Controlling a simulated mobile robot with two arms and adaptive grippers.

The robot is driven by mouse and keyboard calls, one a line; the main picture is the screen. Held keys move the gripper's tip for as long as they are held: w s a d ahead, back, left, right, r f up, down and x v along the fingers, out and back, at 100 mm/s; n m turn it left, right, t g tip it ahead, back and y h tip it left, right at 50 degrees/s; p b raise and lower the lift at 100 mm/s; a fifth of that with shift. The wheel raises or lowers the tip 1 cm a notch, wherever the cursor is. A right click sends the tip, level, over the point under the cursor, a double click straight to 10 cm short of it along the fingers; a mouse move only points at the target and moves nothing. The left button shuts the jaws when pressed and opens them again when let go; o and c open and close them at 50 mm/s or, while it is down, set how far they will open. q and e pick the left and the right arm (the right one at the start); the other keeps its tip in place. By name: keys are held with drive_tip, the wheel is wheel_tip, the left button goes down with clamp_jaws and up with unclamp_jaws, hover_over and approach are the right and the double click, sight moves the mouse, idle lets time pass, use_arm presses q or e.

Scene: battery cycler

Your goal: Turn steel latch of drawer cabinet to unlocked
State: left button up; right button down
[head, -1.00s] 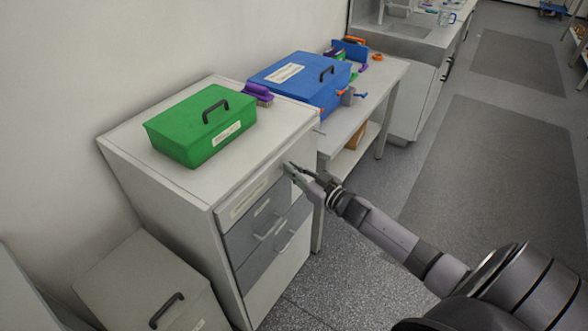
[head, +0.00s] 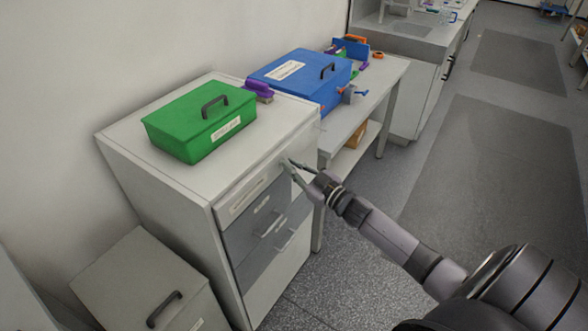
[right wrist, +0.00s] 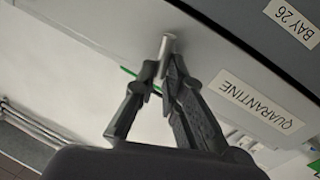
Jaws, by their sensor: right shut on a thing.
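The drawer cabinet (head: 165,178) is pale grey with darker drawer fronts and stands left of centre in the head view. My right gripper (head: 289,164) is at the upper right corner of its front. In the right wrist view, my right gripper (right wrist: 165,72) is shut on the steel latch (right wrist: 167,44), a small shiny bar sticking out from the cabinet face. The fingers hide part of the latch, and its lock position cannot be told. In the head view the latch is too small and covered to make out. My left gripper is not in view.
A blue box (head: 300,82) stands on the bench to the right. A low grey cabinet (head: 140,275) stands at lower left. The floor (head: 480,180) on the right is open.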

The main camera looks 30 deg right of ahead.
drive_tip(key=n+b, duration=0.2)
drive_tip(key=n, duration=0.1)
drive_tip(key=f+n+b, duration=0.1)
drive_tip(key=n, duration=0.1)
drive_tip(key=shift+s+a+t+y, duration=0.1)
drive_tip(key=shift+a+t+y, duration=0.2)
drive_tip(key=shift+t, duration=0.1)
drive_tip(key=n+y+b, duration=0.1)
drive_tip(key=n+b, duration=0.2)
drive_tip(key=n, duration=0.1)
drive_tip(key=shift+f+b, duration=0.2)
drive_tip(key=shift+b, duration=0.15)
drive_tip(key=n+b, duration=0.1)
drive_tip(key=n+y+b, duration=0.1)
drive_tip(key=n, duration=0.1)
drive_tip(key=n+b, duration=0.1)
drive_tip(key=n, duration=0.1)
drive_tip(key=shift+s+a+f+y+b, duration=0.1)
drive_tip(key=shift+f+y+b, duration=0.2)
drive_tip(key=shift+b, duration=0.05)
drive_tip(key=shift+n+y+b, duration=0.4)
drive_tip(key=shift+n+b, duration=0.65)
drive_tip(key=shift+n, duration=0.65)
drive_tip(key=c, duration=1.7)
unclamp_jaws()
drive_tip(key=shift+o, duration=0.2)
